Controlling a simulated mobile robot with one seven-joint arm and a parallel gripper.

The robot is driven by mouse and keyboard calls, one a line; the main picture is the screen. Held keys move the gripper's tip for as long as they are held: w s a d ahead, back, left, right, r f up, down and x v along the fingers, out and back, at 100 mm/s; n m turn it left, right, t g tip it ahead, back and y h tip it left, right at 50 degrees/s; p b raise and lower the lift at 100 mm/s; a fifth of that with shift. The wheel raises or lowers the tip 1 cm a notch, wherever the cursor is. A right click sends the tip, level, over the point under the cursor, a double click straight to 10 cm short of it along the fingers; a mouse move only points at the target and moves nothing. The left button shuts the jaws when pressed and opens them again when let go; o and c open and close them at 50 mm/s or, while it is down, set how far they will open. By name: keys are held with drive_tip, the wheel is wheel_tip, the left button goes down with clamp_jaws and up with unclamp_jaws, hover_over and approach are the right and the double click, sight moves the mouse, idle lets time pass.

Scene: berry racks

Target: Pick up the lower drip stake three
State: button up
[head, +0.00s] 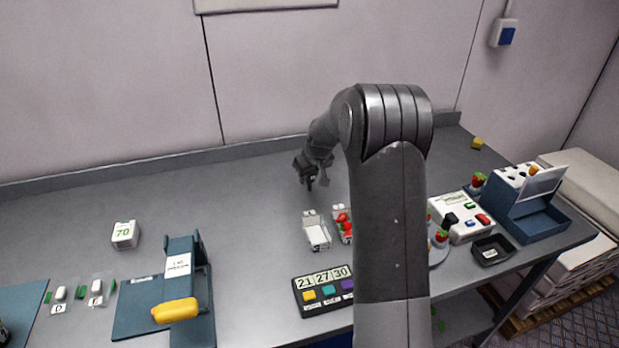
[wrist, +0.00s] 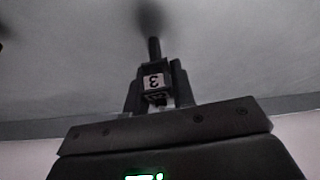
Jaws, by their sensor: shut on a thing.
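My gripper (head: 311,180) is above the back middle of the grey table in the head view. In the wrist view the gripper (wrist: 156,90) is shut on a dark drip stake (wrist: 153,48). The stake has a black block with a white label reading 3, seen upside down between the fingers. Its thin dark stem sticks out past the fingertips, and a blurred shadow lies beyond its end. In the head view the stake is too small and dark to tell from the gripper.
Clear punnets (head: 316,236), one with red berries, stand below my gripper in the picture. A number panel (head: 322,290) is nearer. A blue stand with a yellow-handled tool (head: 175,311) is at left. A white device (head: 461,222) and blue box (head: 545,222) are at right. The back left table is clear.

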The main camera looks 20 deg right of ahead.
drive_tip(key=shift+c, duration=1)
drive_tip(key=shift+r, duration=0.1)
